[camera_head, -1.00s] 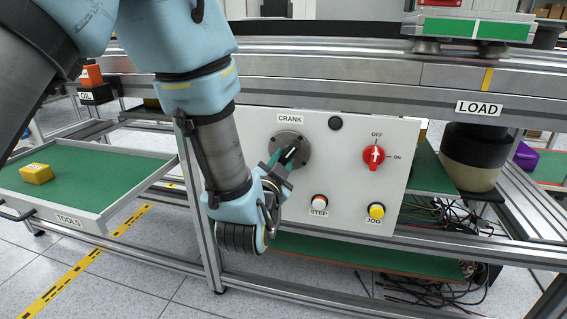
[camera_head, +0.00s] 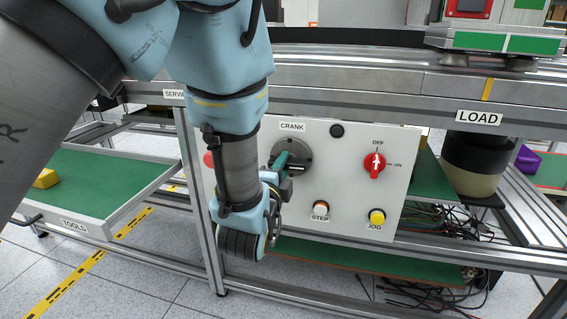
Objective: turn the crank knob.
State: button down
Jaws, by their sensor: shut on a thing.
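The crank (camera_head: 303,147) is a round grey disc on the white control panel (camera_head: 340,190), under the CRANK label (camera_head: 292,127). A dark handle (camera_head: 296,168) shows at the disc's lower middle. My gripper (camera_head: 282,165) is at the disc's lower left, its teal and dark fingers against the crank. It is shut on the crank knob. The fingers and wrist hide most of the knob and the disc's left part.
A red OFF/ON switch (camera_head: 375,166), a STEP button (camera_head: 320,208) and a yellow JOG button (camera_head: 377,217) sit on the panel's right half. A green TOOLS tray (camera_head: 95,175) with a yellow block (camera_head: 46,179) stands at left. A metal rail (camera_head: 360,75) runs above.

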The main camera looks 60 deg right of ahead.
jog(key=shift+m, duration=0.8)
jog(key=c, duration=0.7)
grip_release()
jog(key=v, duration=1.1)
jog(key=shift+d+p, duration=0.1)
jog(key=shift+p, duration=0.3)
jog(key=shift+s, duration=0.15)
